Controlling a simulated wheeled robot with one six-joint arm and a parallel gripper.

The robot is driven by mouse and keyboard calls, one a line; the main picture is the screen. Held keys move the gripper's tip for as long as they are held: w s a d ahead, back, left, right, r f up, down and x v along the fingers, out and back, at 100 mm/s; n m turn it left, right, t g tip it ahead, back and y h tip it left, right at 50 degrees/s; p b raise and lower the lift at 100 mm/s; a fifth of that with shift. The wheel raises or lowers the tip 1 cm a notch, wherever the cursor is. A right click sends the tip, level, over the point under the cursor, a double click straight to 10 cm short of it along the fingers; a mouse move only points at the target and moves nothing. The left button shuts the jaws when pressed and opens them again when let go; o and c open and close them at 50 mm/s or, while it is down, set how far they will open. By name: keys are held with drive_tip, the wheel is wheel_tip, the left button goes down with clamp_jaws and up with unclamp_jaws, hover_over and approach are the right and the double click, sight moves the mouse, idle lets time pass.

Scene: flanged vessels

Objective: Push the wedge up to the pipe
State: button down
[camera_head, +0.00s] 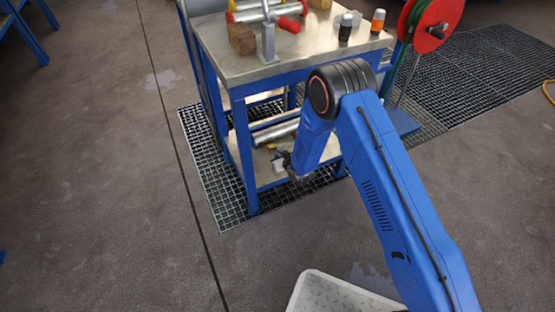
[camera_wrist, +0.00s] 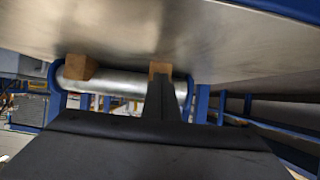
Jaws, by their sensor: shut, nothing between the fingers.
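The metal pipe (camera_head: 276,131) lies on the lower shelf (camera_head: 270,178) of the blue-framed table. In the wrist view, which appears upside down, the pipe (camera_wrist: 118,84) runs across the picture. One wooden wedge (camera_wrist: 80,67) is at its left part, overlapping it in the picture. Another wooden wedge (camera_wrist: 160,67) is right of it, directly beyond the tip of my gripper (camera_wrist: 161,84). My gripper is shut and empty, with its dark fingers pointing at this wedge and partly hiding it. I cannot tell whether the fingertips touch the wedge, or whether it touches the pipe.
Blue table legs (camera_head: 244,160) flank the shelf opening. A red reel (camera_head: 437,22) stands at right. Open floor lies to the left.

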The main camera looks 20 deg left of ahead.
drive_tip(key=shift+w+a, duration=0.8)
drive_tip(key=shift+a, duration=0.1)
idle(0.3)
drive_tip(key=shift+s+d, duration=1.15)
drive_tip(key=shift+d, duration=0.2)
drive_tip(key=shift+s+d, duration=1.15)
drive_tip(key=shift+d, duration=0.15)
drive_tip(key=v, duration=1.7)
drive_tip(key=shift+s, duration=0.25)
drive_tip(key=shift+d, duration=0.1)
